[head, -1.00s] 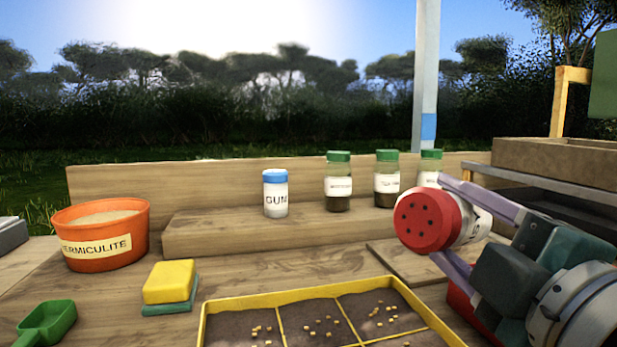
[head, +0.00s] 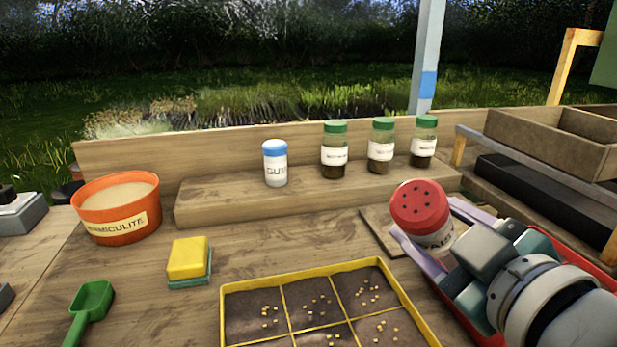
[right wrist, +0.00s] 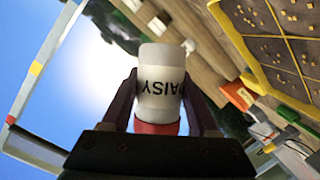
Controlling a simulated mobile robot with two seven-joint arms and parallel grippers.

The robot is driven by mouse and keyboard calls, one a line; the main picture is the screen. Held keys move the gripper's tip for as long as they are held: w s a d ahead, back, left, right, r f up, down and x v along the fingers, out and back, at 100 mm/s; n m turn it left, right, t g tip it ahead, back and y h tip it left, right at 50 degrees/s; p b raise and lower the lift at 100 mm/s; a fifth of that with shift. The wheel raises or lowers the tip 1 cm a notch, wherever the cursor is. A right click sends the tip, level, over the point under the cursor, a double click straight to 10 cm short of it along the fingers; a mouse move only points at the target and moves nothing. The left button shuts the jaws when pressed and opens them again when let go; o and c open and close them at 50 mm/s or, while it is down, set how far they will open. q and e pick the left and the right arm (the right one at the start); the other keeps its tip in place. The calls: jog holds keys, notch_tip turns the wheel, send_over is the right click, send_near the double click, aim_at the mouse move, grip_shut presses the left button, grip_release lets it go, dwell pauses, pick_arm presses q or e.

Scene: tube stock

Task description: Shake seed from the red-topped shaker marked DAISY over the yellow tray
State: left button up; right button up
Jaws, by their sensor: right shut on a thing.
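My right gripper (head: 440,228) is shut on the DAISY shaker (head: 434,236), which has a white body and a red holed top (head: 419,207). In the head view the shaker leans, its red top up and toward me, near the far right corner of the yellow tray (head: 412,296). In the right wrist view the shaker (right wrist: 160,90) sits between both fingers, its DAISY label upside down. The tray holds dark soil in compartments, with small pale seeds in several of them. The tray's near part is cut off. My left gripper is out of view.
A blue-topped GUM shaker (head: 275,165) and three green-topped jars (head: 334,152) stand on the wooden step behind. An orange VERMICULITE tub (head: 118,215), a yellow sponge (head: 187,257) and a green scoop (head: 91,300) are at left. A red tray lies under my right arm.

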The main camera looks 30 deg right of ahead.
notch_tip(320, 180, up, 2)
jog(key=m+y+p, duration=0.1)
jog(key=m+p, duration=0.1)
jog(key=p, duration=0.3)
jog(key=m+g+y+p, duration=0.1)
jog(key=m+p, duration=0.1)
jog(key=p, duration=0.2)
jog(key=shift+m+g+y+p, duration=0.3)
jog(key=shift+y+p, duration=0.05)
jog(key=shift+y, duration=0.05)
jog(key=shift+m, duration=0.3)
jog(key=shift+f+y+p, duration=0.15)
jog(key=shift+y+p, duration=0.15)
